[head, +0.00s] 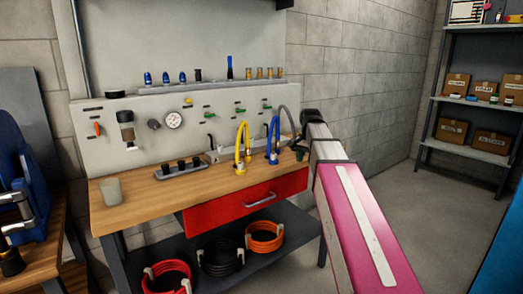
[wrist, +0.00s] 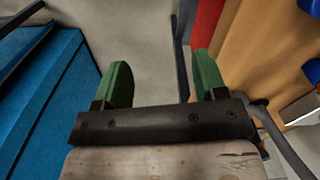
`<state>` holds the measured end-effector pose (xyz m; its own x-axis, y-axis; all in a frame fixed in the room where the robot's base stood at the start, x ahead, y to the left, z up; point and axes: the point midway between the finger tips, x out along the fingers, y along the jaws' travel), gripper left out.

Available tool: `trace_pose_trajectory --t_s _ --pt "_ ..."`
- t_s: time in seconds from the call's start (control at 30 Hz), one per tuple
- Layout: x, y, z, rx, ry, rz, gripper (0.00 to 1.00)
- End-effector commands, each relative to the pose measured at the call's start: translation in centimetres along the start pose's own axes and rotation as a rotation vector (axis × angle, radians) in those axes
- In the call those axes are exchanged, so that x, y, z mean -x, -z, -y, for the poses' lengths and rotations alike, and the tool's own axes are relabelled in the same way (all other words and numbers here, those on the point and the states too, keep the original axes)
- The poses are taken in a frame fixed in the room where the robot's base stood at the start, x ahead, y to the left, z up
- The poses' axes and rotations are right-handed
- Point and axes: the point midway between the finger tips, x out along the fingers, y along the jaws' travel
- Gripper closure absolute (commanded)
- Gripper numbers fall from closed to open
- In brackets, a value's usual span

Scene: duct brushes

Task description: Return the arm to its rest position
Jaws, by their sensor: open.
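My gripper (wrist: 162,62) shows in the wrist view with two green fingers spread apart. Nothing is between them; bare grey floor lies beyond. In the head view my pink and grey arm reaches forward from the lower right. Its dark far end is by the right end of the workbench (head: 140,197), and the fingers cannot be made out there.
Yellow (head: 241,145) and blue (head: 273,138) hoses stand on the bench near my arm. A blue surface (wrist: 50,85) lies left of my gripper in the wrist view. A shelf with cardboard boxes (head: 453,131) stands at the right. Floor between bench and shelf is clear.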

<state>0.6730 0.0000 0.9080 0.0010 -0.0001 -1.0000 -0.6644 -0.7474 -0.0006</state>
Motion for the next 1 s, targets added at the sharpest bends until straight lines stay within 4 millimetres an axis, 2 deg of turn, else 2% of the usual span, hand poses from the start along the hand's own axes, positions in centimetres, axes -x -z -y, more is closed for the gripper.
trace_pose_trajectory --t_s 0.03,0.1,0.5,0.8,1.0 --pt "-2.2 -0.7 -0.7 0.029 -0.003 0.004 0.35" --pt "-5.0 -1.3 -1.2 0.076 -0.003 0.004 0.35" --pt "-18.8 -5.9 -5.2 0.346 -0.001 0.002 0.35" --pt "-27.4 -10.5 -9.3 0.547 -0.001 0.002 0.35" --pt "-31.5 -13.3 -11.8 0.662 0.001 -0.001 0.35"
